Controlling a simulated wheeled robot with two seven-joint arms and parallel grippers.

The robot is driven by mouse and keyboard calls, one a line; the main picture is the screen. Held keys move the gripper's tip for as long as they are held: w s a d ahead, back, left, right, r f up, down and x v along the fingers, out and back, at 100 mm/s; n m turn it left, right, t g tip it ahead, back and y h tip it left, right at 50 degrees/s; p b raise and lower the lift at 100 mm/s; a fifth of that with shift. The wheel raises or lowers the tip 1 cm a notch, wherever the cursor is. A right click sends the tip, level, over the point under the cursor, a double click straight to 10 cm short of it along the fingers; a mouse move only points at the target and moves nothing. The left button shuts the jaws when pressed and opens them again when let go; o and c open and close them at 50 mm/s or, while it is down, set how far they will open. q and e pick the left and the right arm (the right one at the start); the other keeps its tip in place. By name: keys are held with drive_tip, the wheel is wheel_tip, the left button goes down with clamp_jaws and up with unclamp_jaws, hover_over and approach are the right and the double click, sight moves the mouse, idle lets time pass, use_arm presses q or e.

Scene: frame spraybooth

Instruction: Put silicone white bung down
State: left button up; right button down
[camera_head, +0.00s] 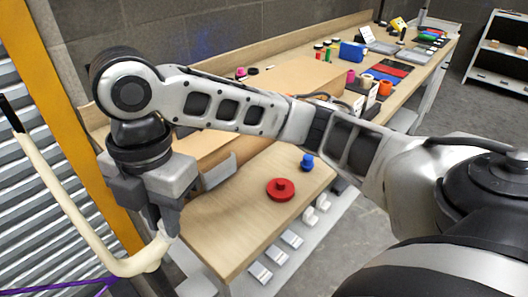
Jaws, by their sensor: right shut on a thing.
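My right gripper (163,228) hangs pointing down at the lower left, over the near left side of the wooden bench. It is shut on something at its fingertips. I cannot make out a separate white bung there; the cream end of a bent tube (75,212) overlaps the fingertips, and the fingers hide most of what they hold. A red round bung with a knob (281,189) and a small blue bung (307,162) stand on the bench top (235,225). My left gripper is not in view.
The bench top around the red bung is clear. Several pale holders (291,239) sit along its front edge. A blue box (352,51), an orange item (385,88) and other small parts stand farther back. A yellow post (75,100) rises at the left.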

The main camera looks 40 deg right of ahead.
drive_tip(key=shift+a+r+n, duration=0.2)
drive_tip(key=shift+r+n, duration=0.05)
drive_tip(key=shift+n, duration=0.05)
drive_tip(key=d+f, duration=0.3)
drive_tip(key=d, duration=0.1)
drive_tip(key=w+d+f, duration=0.1)
drive_tip(key=d+f, duration=0.2)
drive_tip(key=d, duration=0.1)
drive_tip(key=w+d+f, duration=0.1)
drive_tip(key=d+f, duration=0.2)
drive_tip(key=d, duration=0.1)
drive_tip(key=shift+w+d+b, duration=0.2)
drive_tip(key=shift+d+b, duration=0.1)
drive_tip(key=shift+d, duration=0.1)
drive_tip(key=shift+d+f, duration=0.15)
drive_tip(key=shift+f, duration=0.8)
drive_tip(key=shift+d+f, duration=0.15)
drive_tip(key=shift+f, duration=0.8)
drive_tip(key=shift+f, duration=0.1)
drive_tip(key=c, duration=1.3)
unclamp_jaws()
drive_tip(key=shift+c, duration=0.2)
